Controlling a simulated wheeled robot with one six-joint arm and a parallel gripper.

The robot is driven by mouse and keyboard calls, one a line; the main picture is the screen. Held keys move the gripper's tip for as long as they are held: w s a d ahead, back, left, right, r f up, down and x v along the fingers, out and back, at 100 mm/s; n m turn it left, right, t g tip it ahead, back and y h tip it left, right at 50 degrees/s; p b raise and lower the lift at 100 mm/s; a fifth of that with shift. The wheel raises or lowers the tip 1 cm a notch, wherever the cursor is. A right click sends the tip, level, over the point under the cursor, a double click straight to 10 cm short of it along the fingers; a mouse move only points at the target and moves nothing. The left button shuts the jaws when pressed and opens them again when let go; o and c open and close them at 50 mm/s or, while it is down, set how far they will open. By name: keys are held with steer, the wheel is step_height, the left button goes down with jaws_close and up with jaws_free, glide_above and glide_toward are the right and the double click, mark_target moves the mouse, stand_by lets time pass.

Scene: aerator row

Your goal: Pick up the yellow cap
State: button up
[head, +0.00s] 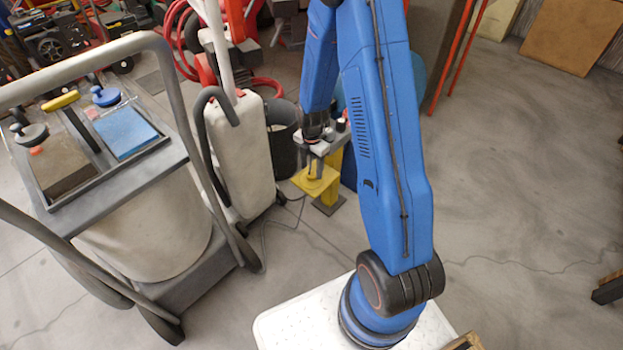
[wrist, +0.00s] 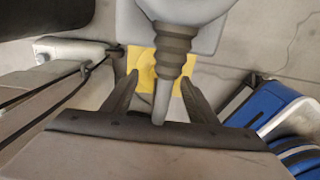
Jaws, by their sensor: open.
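A yellow cap-like piece (head: 60,100) shows at the top left of the head view, on a dark post in the tray on the grey cart. A blue round piece (head: 106,96) is to its right and a dark grey one (head: 31,134) to its lower left. My gripper (head: 316,150) is far to the right of the yellow piece, at a yellow stand (head: 318,183). In the wrist view its fingers (wrist: 157,100) are apart, one on each side of a grey ribbed nozzle (wrist: 172,50). Contact cannot be told. The yellow piece is not seen in the wrist view.
The grey cart (head: 150,235) with its tubular handle stands at the left. A white upright machine (head: 245,150) with a dark hose stands between cart and gripper. A dark bin (head: 283,150) is behind. Floor at the right is mostly clear.

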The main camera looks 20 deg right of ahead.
steer(key=shift+f, duration=1.2)
steer(key=c, duration=1.1)
steer(key=shift+r, duration=0.1)
